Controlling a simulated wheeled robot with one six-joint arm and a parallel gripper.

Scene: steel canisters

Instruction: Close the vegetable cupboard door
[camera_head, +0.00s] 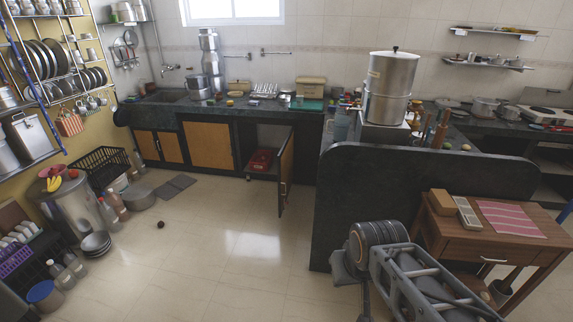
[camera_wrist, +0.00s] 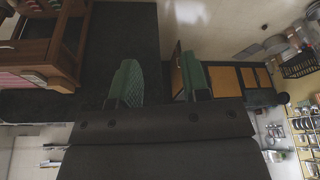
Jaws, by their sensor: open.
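The open cupboard door (camera_head: 286,172) is a narrow wooden panel with a dark edge. It stands swung out from the counter front in the head view. The opening beside it shows a red item (camera_head: 262,160) on the cupboard's floor. My gripper (camera_wrist: 160,84) shows in the wrist view, with two green-padded fingers spread apart and nothing between them. The wrist picture is upside down. An orange-brown panel edge beside the right finger seems to be the open door, but I cannot tell its distance. My gripper is not visible in the head view.
A dark partition counter (camera_head: 420,180) stands right of the door, with a steel canister (camera_head: 392,75) on it. A wooden side table (camera_head: 490,245) is at the lower right. The tiled floor before the door is clear. A small dark ball (camera_head: 160,225) lies further left.

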